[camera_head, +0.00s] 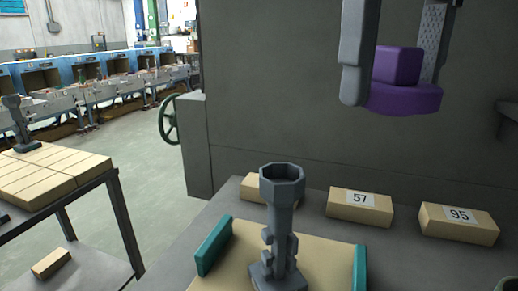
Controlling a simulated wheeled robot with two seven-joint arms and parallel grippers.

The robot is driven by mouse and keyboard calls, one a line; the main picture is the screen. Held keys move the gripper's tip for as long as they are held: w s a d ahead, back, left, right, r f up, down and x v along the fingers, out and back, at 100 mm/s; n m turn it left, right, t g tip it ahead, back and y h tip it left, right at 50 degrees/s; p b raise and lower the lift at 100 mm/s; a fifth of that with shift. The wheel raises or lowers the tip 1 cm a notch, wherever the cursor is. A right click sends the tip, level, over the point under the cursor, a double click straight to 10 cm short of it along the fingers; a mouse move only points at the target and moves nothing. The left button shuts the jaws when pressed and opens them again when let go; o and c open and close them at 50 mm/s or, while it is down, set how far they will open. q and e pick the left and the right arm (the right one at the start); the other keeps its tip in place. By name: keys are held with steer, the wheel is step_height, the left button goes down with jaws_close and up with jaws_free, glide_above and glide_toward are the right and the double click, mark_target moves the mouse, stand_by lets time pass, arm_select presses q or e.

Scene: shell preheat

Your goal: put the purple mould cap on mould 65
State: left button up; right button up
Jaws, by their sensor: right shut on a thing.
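The purple mould cap (398,82) hangs in the air at the upper right, above the table. My right gripper (395,72) is shut on it, one finger on each side. A grey mould (281,215) with an open octagonal cup at its top stands upright on a tan board (222,278) at the lower middle. The cap is apart from it, higher and to its right in the picture. No number 65 is readable; the tan block (256,188) behind the mould has its face partly hidden. My left gripper is out of view.
Tan blocks labelled 57 (360,206) and 95 (458,224) lie along the back of the grey table. Teal strips (214,246) flank the board. A big grey housing (300,120) stands behind. A side table (45,180) with tan bricks is at left.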

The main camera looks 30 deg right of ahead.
steer(key=w+f+p, duration=0.1)
steer(key=w+f, duration=0.2)
steer(key=w, duration=0.1)
steer(key=w+f+p, duration=0.1)
steer(key=w+f, duration=0.2)
steer(key=w, duration=0.2)
steer(key=w+f+p, duration=0.1)
steer(key=w+f, duration=0.3)
steer(key=w, duration=0.1)
steer(key=shift+a, duration=0.1)
step_height(320, 180, down, 3)
steer(key=shift+r, duration=0.1)
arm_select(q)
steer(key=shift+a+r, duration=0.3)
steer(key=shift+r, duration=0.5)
arm_select(e)
steer(key=shift+f, duration=0.25)
steer(key=o, duration=1)
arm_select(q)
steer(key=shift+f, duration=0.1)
